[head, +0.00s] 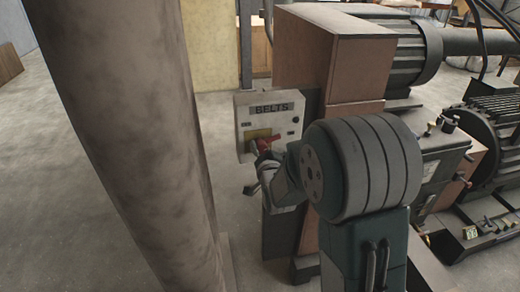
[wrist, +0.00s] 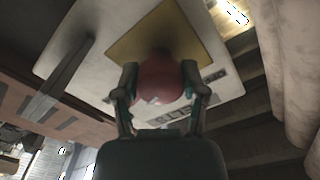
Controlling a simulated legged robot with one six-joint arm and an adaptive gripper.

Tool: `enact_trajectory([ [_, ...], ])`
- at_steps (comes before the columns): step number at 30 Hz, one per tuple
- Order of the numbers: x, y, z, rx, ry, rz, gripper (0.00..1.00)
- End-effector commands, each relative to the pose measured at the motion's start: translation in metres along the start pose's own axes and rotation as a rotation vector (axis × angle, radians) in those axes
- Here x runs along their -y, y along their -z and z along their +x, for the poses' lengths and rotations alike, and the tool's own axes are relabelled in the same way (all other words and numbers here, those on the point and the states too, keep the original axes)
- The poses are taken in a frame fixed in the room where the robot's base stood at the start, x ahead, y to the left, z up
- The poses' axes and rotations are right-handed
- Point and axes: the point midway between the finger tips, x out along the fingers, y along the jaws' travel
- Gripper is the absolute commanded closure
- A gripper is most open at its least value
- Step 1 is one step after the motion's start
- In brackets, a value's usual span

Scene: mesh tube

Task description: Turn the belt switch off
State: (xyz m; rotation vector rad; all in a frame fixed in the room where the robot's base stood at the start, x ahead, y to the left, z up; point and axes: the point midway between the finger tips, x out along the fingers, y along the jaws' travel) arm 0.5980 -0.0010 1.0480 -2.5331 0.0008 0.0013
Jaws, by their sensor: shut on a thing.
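The belt switch is a red handle (head: 264,145) on a yellow plate (head: 256,135), on the front of a white box (head: 241,112) labelled BELTS. In the wrist view the red handle (wrist: 160,80) stands between the two fingers of my gripper (wrist: 160,76), in front of the yellow plate (wrist: 195,35). The fingers touch it on both sides. In the head view my gripper (head: 262,158) is at the handle and partly covers it. The exact angle of the handle is hard to tell.
A thick column (head: 135,130) stands close on the left of the box. A brown machine housing (head: 330,50) with a motor (head: 405,50) stands behind and to the right. Bare concrete floor (head: 50,190) shows on the left.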

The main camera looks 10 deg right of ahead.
Motion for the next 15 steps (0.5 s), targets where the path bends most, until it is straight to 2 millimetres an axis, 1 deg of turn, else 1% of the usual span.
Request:
enact_trajectory([
  [15, -0.0003, 0.0006, 0.0005, -0.001, 0.000, -0.491, 0.92],
])
